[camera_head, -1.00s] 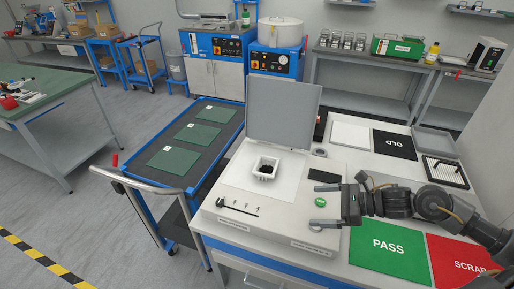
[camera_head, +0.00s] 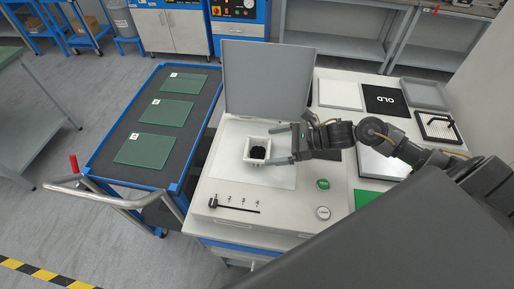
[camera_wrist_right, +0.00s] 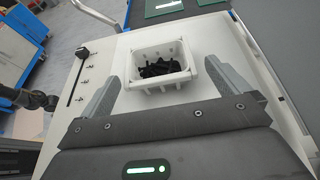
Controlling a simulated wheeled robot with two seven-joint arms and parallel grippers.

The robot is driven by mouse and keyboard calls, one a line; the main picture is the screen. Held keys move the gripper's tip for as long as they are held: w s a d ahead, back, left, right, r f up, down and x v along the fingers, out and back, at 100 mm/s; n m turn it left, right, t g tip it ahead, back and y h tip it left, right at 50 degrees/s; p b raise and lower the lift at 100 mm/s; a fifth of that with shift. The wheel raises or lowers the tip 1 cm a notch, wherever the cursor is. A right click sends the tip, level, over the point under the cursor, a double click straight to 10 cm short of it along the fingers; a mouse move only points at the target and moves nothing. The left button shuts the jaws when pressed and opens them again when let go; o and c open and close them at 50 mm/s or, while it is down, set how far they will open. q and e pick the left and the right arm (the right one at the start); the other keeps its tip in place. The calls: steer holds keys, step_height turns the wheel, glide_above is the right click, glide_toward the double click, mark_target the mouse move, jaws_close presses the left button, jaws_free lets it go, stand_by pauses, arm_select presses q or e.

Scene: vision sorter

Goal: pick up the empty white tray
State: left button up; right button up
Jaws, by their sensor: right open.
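A small white tray (camera_head: 249,158) stands upright on the white sheet of the light-coloured machine. It is not empty: several small black pieces (camera_head: 258,152) lie inside it, also seen in the right wrist view (camera_wrist_right: 160,69). My right gripper (camera_head: 280,146) is open at the tray's right side. In the right wrist view the tray (camera_wrist_right: 172,86) stands between and just ahead of the two spread fingers (camera_wrist_right: 160,74). I cannot tell whether they touch it. A dark jointed part (camera_wrist_right: 36,99) at that view's left edge may be my left arm; its jaws are unclear.
A grey upright panel (camera_head: 267,80) stands behind the tray. A green disc (camera_head: 323,184) and a pale disc (camera_head: 323,212) lie to its right. A black slider (camera_head: 235,207) is in front. A flat white panel (camera_head: 340,94) and a grey tray (camera_head: 425,94) lie back right.

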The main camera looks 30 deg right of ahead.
mark_target(249, 150)
steer(key=shift+a, duration=0.35)
steer(key=shift+w+a+p, duration=0.1)
steer(key=shift+a+p, duration=0.15)
steer(key=shift+p, duration=0.15)
steer(key=p+x, duration=0.2)
steer(key=x, duration=0.1)
steer(key=shift+w+a, duration=0.25)
steer(key=shift+w+a+f, duration=0.2)
steer(key=shift+a+f, duration=0.1)
steer(key=shift+a, duration=0.15)
steer(key=shift+f, duration=0.1)
steer(key=shift+c, duration=0.8)
steer(key=c, duration=0.6)
arm_select(q)
steer(key=r, duration=0.1)
steer(key=w+r, duration=0.2)
steer(key=shift+r, duration=0.25)
